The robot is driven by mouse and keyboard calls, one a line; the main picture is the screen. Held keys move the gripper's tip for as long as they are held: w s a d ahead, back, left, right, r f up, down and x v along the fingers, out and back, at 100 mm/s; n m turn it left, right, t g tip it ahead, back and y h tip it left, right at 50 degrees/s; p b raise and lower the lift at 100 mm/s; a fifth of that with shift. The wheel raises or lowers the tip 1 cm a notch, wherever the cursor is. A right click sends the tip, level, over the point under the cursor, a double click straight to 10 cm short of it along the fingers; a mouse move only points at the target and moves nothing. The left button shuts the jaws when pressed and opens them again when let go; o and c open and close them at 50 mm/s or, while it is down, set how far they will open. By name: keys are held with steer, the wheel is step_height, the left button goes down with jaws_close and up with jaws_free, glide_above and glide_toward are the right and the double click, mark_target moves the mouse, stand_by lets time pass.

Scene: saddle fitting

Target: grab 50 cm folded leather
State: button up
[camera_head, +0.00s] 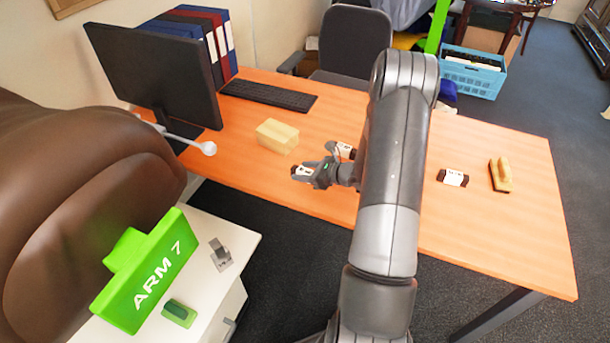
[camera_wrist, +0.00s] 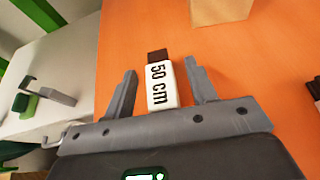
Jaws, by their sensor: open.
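The folded leather (camera_wrist: 161,86) is a small dark brown roll with a white band reading "50 cm" in the wrist view. It lies on the orange wooden table (camera_wrist: 240,60) near its edge. My gripper (camera_wrist: 161,68) is open, with one finger on each side of the leather and a visible gap at both sides. In the head view the leather (camera_head: 301,171) shows at the tip of my gripper (camera_head: 312,174), partly hidden by it.
A similar banded roll (camera_head: 346,150) lies just behind my gripper, and another (camera_head: 453,177) lies right of my arm. A wooden-handled tool (camera_head: 500,175) is farther right. A pale yellow block (camera_head: 277,136) stands behind my gripper. A monitor (camera_head: 160,80) and keyboard (camera_head: 268,95) are at the left.

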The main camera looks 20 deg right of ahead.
steer(key=shift+c, duration=0.3)
steer(key=c, duration=1.1)
jaws_close()
steer(key=shift+r, duration=0.15)
